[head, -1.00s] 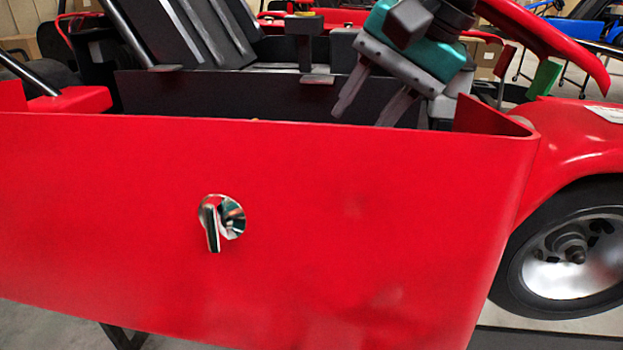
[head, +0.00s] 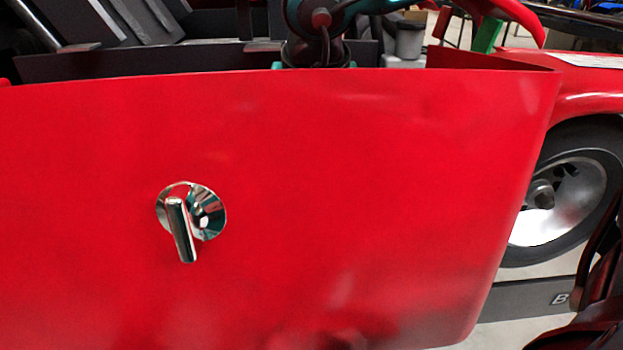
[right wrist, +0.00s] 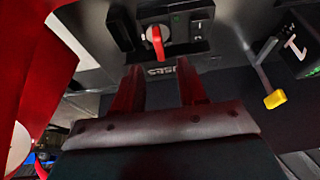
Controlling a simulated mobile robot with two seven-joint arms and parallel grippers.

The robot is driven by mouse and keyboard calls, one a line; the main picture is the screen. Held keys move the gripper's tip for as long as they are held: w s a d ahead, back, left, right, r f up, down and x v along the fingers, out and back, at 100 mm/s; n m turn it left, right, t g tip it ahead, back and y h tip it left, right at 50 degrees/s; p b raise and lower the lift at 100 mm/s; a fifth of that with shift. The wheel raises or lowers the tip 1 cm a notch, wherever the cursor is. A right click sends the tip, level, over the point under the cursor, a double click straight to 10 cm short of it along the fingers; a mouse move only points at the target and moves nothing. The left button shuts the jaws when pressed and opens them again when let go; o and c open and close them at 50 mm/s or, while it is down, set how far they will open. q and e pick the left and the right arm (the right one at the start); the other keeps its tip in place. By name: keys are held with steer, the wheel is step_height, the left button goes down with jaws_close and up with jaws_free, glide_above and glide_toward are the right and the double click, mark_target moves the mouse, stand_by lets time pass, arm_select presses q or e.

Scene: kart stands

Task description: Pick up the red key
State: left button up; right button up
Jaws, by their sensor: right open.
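The red key (right wrist: 158,44) sits in a round silver switch on a dark panel, seen at the top middle of the right wrist view. It hangs downward from the switch. My right gripper (right wrist: 161,68) is open and empty, with its two fingers pointing up the picture toward the panel. The key lies beyond the fingertips, roughly in line with the gap between them. In the head view the key and my right gripper are hidden behind the red kart door, and only part of my arm shows above its edge. My left gripper is not in view.
The red door (head: 330,190) with a chrome handle (head: 182,230) fills most of the head view. A wheel (head: 560,200) is at the right. In the right wrist view a yellow-ended lever (right wrist: 275,98) stands right of the fingers, and a red body part (right wrist: 40,70) is close on the left.

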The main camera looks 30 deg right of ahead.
steer(key=x, duration=0.2)
steer(key=b+x, duration=0.1)
steer(key=x, duration=0.2)
steer(key=shift+s+a+f, duration=0.15)
steer(key=shift+s+f, duration=0.05)
jaws_close()
